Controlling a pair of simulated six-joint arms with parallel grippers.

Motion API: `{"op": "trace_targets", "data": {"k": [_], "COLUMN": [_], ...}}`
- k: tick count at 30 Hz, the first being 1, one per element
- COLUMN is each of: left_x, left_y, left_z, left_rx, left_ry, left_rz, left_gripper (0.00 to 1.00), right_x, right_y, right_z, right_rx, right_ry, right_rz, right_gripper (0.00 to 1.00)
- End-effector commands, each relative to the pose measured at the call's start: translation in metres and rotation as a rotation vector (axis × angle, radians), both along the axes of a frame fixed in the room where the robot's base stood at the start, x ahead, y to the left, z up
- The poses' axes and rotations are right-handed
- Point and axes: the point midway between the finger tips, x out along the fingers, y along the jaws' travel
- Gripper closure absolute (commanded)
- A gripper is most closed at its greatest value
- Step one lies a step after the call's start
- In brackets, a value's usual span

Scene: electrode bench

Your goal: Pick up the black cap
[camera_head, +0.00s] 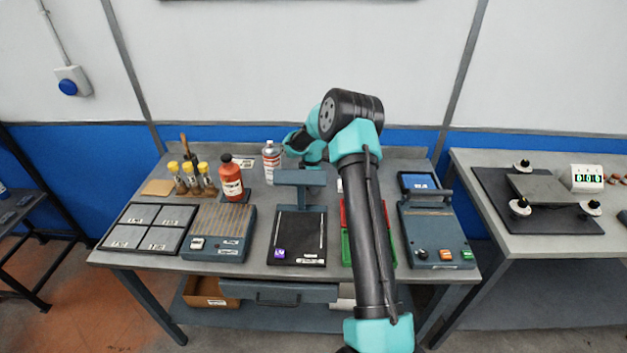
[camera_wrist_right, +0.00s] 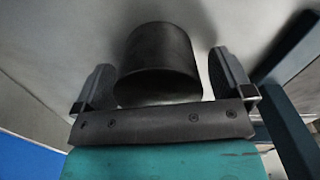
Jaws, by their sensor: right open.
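The black cap (camera_wrist_right: 158,58) is a dark, plain cylinder in the right wrist view. It sits between the two fingers of my right gripper (camera_wrist_right: 160,72), with a visible gap on each side. The fingers are open, and whether the cap touches the palm bar cannot be told. I cannot make out the cap in the head view. My left gripper is not in view.
My arm crosses over red and green trays (camera_head: 346,245). A blue device (camera_head: 435,235) stands right.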

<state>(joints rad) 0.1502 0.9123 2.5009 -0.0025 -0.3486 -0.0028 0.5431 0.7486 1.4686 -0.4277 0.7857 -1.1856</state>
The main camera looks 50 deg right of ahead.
Motion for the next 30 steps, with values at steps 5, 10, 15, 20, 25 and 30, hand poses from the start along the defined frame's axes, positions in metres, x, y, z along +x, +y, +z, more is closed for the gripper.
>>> {"op": "trace_targets", "data": {"k": [5,10,15,20,25,30], "left_x": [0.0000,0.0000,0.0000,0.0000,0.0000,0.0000], "left_y": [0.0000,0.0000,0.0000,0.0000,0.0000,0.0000], "left_z": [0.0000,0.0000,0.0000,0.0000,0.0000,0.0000], "left_rx": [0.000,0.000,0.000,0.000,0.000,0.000], "left_ry": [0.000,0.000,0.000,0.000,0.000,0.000], "left_rz": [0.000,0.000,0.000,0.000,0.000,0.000], "left_gripper": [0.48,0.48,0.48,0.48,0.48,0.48], "right_x": [0.0003,0.0003,0.0003,0.0003,0.0003,0.0003], "right_y": [0.0000,0.0000,0.0000,0.0000,0.0000,0.0000], "right_z": [-0.0043,-0.0040,-0.0039,-0.0038,-0.0038,-0.0038], "right_rx": [-0.001,-0.001,-0.001,-0.001,-0.001,-0.001], "right_ry": [-0.001,-0.001,-0.001,-0.001,-0.001,-0.001], "right_rz": [0.001,0.001,0.001,0.001,0.001,0.001], "right_gripper": [0.02,0.02,0.02,0.14,0.30,0.47]}}
